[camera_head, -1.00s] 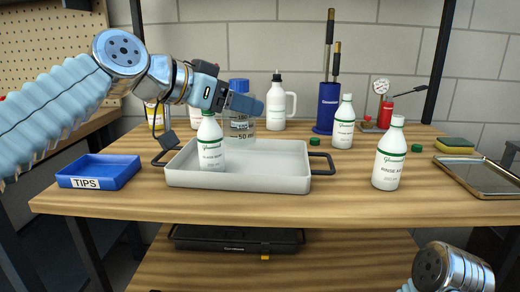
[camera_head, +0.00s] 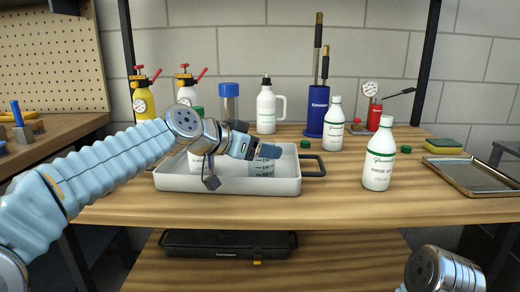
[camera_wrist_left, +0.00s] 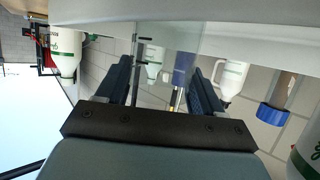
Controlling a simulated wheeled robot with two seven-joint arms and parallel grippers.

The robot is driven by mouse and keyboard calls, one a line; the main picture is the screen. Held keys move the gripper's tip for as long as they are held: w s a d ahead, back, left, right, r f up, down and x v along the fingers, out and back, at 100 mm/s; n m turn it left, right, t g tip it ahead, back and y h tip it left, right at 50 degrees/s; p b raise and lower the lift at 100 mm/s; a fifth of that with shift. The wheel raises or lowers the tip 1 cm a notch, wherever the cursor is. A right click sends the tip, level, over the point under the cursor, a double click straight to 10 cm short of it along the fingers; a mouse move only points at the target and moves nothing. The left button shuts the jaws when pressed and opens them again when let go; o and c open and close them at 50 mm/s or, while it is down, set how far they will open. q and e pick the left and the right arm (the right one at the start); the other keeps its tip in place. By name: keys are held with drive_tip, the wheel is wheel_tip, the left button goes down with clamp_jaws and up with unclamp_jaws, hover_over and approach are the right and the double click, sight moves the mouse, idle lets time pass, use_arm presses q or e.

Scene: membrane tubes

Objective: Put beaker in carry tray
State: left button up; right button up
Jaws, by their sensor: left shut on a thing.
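The clear beaker (camera_head: 262,168) with dark markings is in the head view, low inside the white carry tray (camera_head: 228,186), toward its right half. My left gripper (camera_head: 268,151) is shut on the beaker near its top. In the left wrist view the clear beaker wall (camera_wrist_left: 160,45) lies between the two fingers of my left gripper (camera_wrist_left: 162,82). The arm hides part of the beaker and the tray's left side. I cannot tell whether the beaker's base touches the tray floor. My right gripper is outside the view.
A white bottle (camera_head: 195,161) stands in the tray's left part, partly behind my arm. A blue-capped container (camera_head: 229,100) and a white wash bottle (camera_head: 266,107) stand behind the tray. A rinse bottle (camera_head: 379,158) stands to the right. A metal tray (camera_head: 476,177) lies farther right.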

use_arm(q)
drive_tip(key=o, duration=1)
drive_tip(key=shift+r, duration=0.25)
drive_tip(key=b+v, duration=0.1)
drive_tip(key=v, duration=1.1)
drive_tip(key=shift+f, duration=0.2)
